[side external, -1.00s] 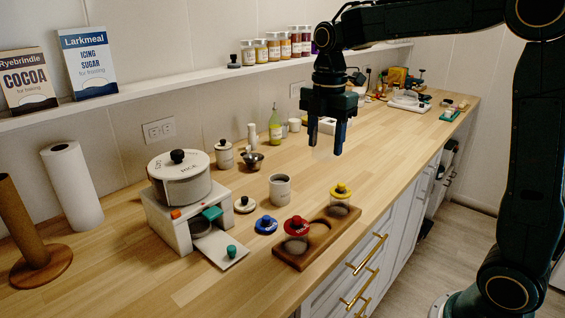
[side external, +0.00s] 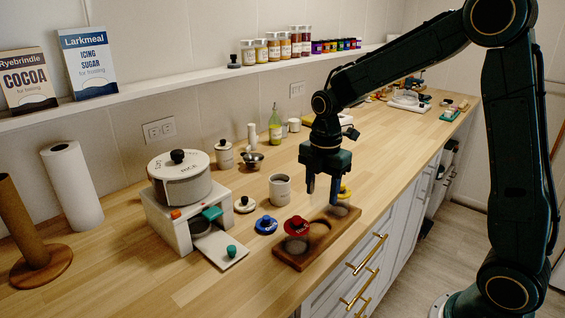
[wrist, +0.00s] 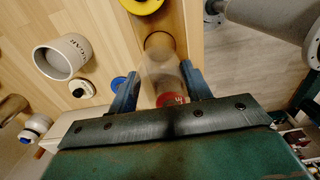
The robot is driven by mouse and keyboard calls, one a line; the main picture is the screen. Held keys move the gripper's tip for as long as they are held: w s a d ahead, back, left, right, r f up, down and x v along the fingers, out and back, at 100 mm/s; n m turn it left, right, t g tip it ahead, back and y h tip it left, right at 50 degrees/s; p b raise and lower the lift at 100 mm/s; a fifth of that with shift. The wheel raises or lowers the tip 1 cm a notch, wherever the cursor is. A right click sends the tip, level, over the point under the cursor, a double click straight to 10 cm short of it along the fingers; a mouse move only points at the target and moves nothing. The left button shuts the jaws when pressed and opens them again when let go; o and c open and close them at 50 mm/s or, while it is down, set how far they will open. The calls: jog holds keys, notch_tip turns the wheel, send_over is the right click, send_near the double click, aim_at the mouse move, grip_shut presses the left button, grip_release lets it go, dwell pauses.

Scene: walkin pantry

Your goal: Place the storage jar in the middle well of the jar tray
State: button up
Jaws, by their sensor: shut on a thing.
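My gripper (side external: 322,194) is shut on a clear, lidless storage jar (wrist: 164,72), which shows faintly between the fingers in the wrist view. The brown wooden jar tray (side external: 284,257) lies near the counter's front edge. A jar with a red lid (side external: 296,227) stands in its near well. A jar with a yellow lid (side external: 344,190) stands in its far well, partly behind my gripper. The middle well (wrist: 157,40) lies between them, and the held jar is above it or close to it. I cannot tell the jar's exact height over the tray.
A blue lid (side external: 266,225) and a cream lid (side external: 245,204) lie left of the tray. A grey-white mug (side external: 280,189) stands behind it. A white stand with a large canister (side external: 180,180) is further left. Cabinet handles (side external: 366,258) line the front below.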

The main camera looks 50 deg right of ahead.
aim_at(321, 200)
jog(key=shift+f, duration=1.65)
jog(key=shift+f, duration=2.1)
jog(key=shift+f, duration=0.15)
jog(key=o, duration=1.1)
notch_tip(321, 200, up, 11)
jog(key=shift+r, duration=0.65)
